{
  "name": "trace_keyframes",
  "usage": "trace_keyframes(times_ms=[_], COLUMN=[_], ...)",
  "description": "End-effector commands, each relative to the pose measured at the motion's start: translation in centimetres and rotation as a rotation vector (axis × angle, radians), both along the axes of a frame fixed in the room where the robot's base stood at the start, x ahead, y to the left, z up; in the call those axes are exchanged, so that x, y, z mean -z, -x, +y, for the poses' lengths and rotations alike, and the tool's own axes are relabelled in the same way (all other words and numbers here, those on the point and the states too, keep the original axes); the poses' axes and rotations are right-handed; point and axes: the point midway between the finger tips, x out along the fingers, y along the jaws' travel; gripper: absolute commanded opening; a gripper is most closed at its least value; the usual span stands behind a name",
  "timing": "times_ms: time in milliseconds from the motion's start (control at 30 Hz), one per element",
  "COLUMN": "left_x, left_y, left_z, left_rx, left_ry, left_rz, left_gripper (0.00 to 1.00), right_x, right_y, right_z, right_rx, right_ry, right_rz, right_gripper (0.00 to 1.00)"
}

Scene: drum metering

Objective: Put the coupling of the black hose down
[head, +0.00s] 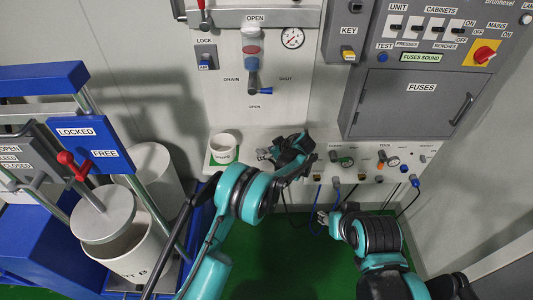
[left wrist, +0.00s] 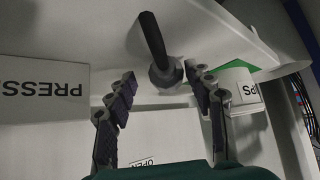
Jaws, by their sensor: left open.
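My left gripper (head: 297,150) is at the front of the white panel's low ledge in the head view. In the left wrist view its two fingers (left wrist: 160,78) are spread apart. Between the fingertips is a grey coupling (left wrist: 166,74) with a short black length of hose (left wrist: 152,36) rising from it. Both fingers look clear of the coupling, which is at the white ledge; I cannot tell how it is supported. The head view hides the coupling behind the gripper. My right gripper (head: 324,217) is low in front of the panel; its jaws are too small to read.
A white cup (head: 223,149) stands on the ledge left of my left gripper. Several fittings and hoses, including a blue plug (head: 415,181), line the panel to the right. A blue frame with a white drum (head: 130,245) stands at left. Green floor (head: 290,260) is open below.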

Motion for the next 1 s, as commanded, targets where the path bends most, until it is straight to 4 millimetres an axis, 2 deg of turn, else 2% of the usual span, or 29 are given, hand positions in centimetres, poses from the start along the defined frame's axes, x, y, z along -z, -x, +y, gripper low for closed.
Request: trace_keyframes(times_ms=[167,600,800,1000], left_x=[-0.8,-7.3,-8.7,-9.0], left_y=[0.3,4.7,5.8,6.0], left_z=[-0.3,-4.7,-5.7,-5.8], left_rx=[0.001,0.003,0.000,0.001], left_ry=[0.000,0.000,0.000,0.000], left_rz=[0.000,0.000,0.000,0.001], left_gripper=[0.53,0.53,0.53,0.53], right_x=[-0.5,-2.5,-2.9,-2.9], right_y=[0.0,0.0,0.0,0.0], right_z=[0.0,0.0,0.0,0.0], right_rx=[0.000,0.000,0.000,0.000], right_ry=[0.000,0.000,0.000,0.000], right_rz=[0.000,0.000,0.000,0.000], right_gripper=[0.40,0.40,0.40,0.40])
